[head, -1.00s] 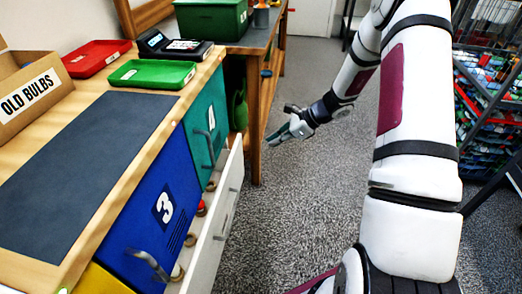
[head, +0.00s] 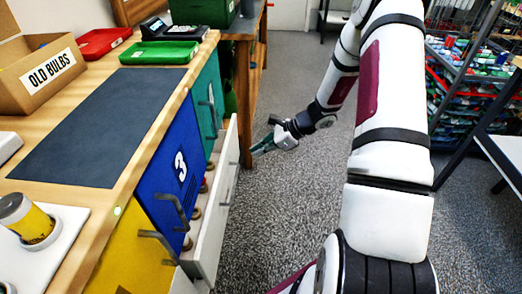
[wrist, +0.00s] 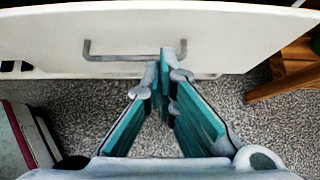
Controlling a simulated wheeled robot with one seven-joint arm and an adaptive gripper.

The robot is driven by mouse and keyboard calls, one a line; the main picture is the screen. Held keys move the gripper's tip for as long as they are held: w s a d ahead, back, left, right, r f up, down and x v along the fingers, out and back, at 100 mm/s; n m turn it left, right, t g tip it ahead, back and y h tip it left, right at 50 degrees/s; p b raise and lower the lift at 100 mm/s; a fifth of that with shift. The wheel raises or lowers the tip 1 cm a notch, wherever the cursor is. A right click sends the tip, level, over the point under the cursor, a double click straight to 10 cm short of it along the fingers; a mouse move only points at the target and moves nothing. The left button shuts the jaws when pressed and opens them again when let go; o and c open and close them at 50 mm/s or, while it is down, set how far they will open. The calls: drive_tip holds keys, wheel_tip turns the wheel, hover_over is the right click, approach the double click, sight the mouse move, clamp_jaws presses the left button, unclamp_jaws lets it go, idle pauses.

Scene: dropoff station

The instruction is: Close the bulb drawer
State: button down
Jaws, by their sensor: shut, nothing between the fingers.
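The bulb drawer (head: 212,225) is a white drawer standing open below the counter, in front of the blue and teal doors. Several bulbs show inside it in the head view. In the wrist view its white front (wrist: 220,32) spans the top, with a grey bar handle (wrist: 115,57). My gripper (head: 262,146) is to the right of the drawer's far end in the head view. In the wrist view the teal fingers of my gripper (wrist: 166,62) are shut and empty, tips overlapping the handle in the picture. I cannot tell whether they touch it.
The counter holds an OLD BULBS box (head: 52,75), a green tray (head: 160,53) and a red tray (head: 103,43). A wooden bench (head: 250,85) stands beyond the drawer. A shelf rack (head: 475,75) is at the right. The grey carpet (head: 285,200) is clear.

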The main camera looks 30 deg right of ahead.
sight(225, 158)
drive_tip(key=shift+w+a+f+b, duration=0.4)
drive_tip(key=shift+w+a+f, duration=0.2)
drive_tip(key=shift+w+a, duration=0.35)
drive_tip(key=shift+w+a+f+b, duration=0.4)
drive_tip(key=shift+w+a+f, duration=0.25)
drive_tip(key=shift+a, duration=0.55)
drive_tip(key=shift+w+a+f+b, duration=0.4)
drive_tip(key=shift+w+a+f, duration=0.15)
drive_tip(key=shift+w+a, duration=0.4)
drive_tip(key=shift+s+a, duration=0.1)
drive_tip(key=shift+a, duration=0.05)
drive_tip(key=shift+w+a, duration=0.8)
drive_tip(key=shift+a, duration=0.35)
drive_tip(key=shift+d, duration=0.15)
